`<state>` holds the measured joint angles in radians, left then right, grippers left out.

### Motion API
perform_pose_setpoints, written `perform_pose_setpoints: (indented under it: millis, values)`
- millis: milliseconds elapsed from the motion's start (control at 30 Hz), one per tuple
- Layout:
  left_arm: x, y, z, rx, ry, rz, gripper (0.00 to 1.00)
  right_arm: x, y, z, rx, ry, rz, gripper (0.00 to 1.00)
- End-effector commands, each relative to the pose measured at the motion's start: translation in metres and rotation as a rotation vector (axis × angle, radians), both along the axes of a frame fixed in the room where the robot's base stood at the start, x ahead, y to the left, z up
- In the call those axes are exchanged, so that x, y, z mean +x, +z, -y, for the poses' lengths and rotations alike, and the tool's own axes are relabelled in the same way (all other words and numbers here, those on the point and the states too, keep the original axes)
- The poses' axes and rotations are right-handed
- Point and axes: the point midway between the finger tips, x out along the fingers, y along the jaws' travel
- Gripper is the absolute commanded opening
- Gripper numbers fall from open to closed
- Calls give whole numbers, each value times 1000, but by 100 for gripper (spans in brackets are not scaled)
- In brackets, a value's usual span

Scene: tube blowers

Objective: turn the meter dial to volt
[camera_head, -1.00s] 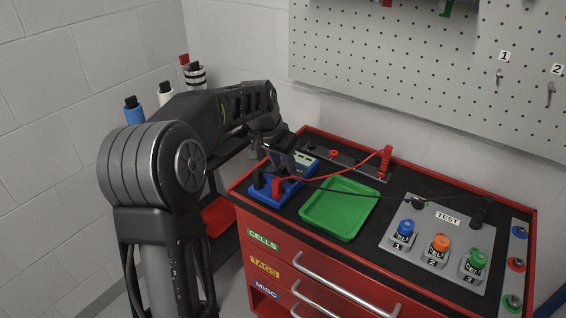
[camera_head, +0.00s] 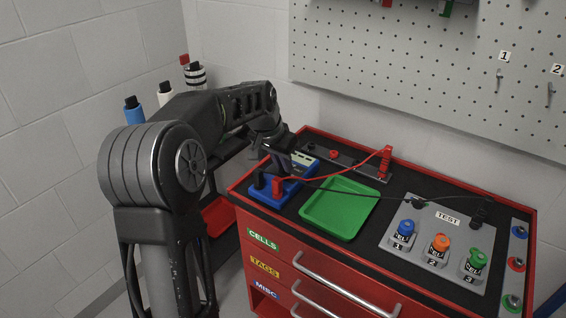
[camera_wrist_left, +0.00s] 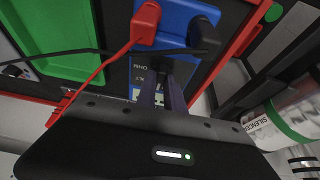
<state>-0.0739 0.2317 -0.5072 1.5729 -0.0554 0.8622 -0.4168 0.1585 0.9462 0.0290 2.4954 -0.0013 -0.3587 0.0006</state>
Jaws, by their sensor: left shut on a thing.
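The blue meter (camera_head: 286,193) lies at the left end of the cart top. A red plug and a black plug sit in its front end. It also shows in the left wrist view (camera_wrist_left: 178,18), with OHM and VLT lettering beside the fingers. My left gripper (camera_head: 282,172) is over the middle of the meter, pointing down at its face. In the left wrist view my left gripper (camera_wrist_left: 163,80) is shut on the meter's dial, which its fingers hide. I cannot read where the dial points. My right gripper is out of view.
A green tray (camera_head: 340,208) lies right of the meter, with red and black leads passing above it. A grey TEST panel (camera_head: 437,240) with three coloured cells stands further right. Bottles stand behind my left arm. A pegboard (camera_head: 430,75) hangs behind.

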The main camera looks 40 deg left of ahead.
Motion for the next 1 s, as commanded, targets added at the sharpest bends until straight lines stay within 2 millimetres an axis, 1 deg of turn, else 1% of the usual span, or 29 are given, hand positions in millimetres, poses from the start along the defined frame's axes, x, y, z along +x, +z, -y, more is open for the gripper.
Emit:
perform_pose_setpoints:
  millis: [267, 467, 667, 1000]
  values:
    - [0, 0, 0, 0, -12, 1, 0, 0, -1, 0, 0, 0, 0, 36]
    - [0, -1, -2, 1, -72, 1, 0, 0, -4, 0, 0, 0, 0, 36]
    - [0, -2, -3, 0, -187, 0, 0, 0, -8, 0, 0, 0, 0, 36]
    - [1, 0, -4, -2, -471, -1, 0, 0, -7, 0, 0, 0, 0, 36]
